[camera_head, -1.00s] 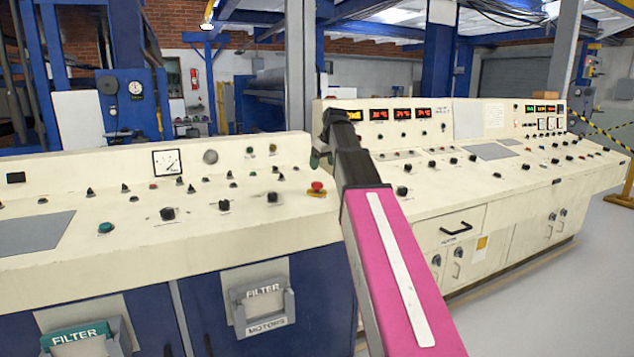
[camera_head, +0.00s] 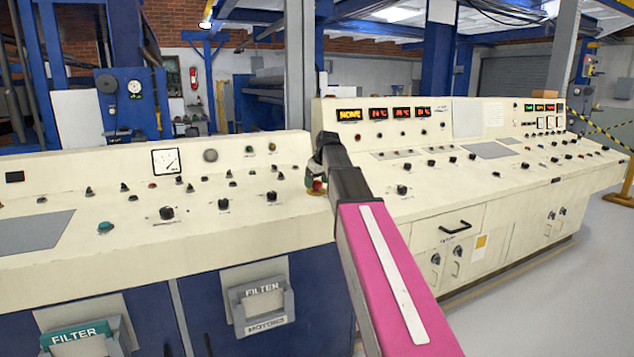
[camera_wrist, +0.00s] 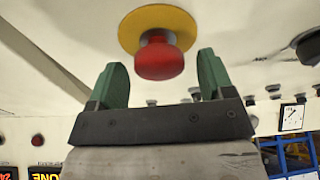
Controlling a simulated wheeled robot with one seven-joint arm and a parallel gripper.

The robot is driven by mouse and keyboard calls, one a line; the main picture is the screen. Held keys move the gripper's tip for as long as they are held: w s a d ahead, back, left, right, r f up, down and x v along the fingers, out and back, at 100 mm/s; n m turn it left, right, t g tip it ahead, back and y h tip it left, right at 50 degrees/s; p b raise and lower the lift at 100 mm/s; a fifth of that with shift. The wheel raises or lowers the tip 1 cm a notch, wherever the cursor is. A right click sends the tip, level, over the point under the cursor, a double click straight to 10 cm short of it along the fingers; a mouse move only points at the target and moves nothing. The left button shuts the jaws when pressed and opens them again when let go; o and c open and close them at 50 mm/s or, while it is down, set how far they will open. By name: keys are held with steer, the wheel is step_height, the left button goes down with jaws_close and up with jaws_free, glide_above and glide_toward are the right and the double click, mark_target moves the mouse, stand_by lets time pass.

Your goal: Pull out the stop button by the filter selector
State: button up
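The red stop button (camera_wrist: 160,60) sits on a yellow round plate (camera_wrist: 130,28) on the cream console. In the wrist view it stands just beyond the tips of my gripper (camera_wrist: 163,75), centred between the two green fingers. The fingers are spread apart and hold nothing. In the head view my gripper (camera_head: 316,175) is over the right end of the left console. The stop button (camera_head: 318,186) is partly hidden there behind it. I cannot tell which knob is the filter selector.
Several black knobs and small switches stand on the left console (camera_head: 100,240), including a black knob (camera_head: 271,196) left of my gripper. A second console (camera_head: 480,190) with lit displays stands to the right. Open floor (camera_head: 570,290) lies at the lower right.

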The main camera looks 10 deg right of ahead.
steer(key=c, duration=1.2)
steer(key=shift+o, duration=0.2)
steer(key=shift+r, duration=0.75)
steer(key=o, duration=1.3)
steer(key=shift+c, duration=0.2)
steer(key=v, duration=1.1)
steer(key=shift+s, duration=0.1)
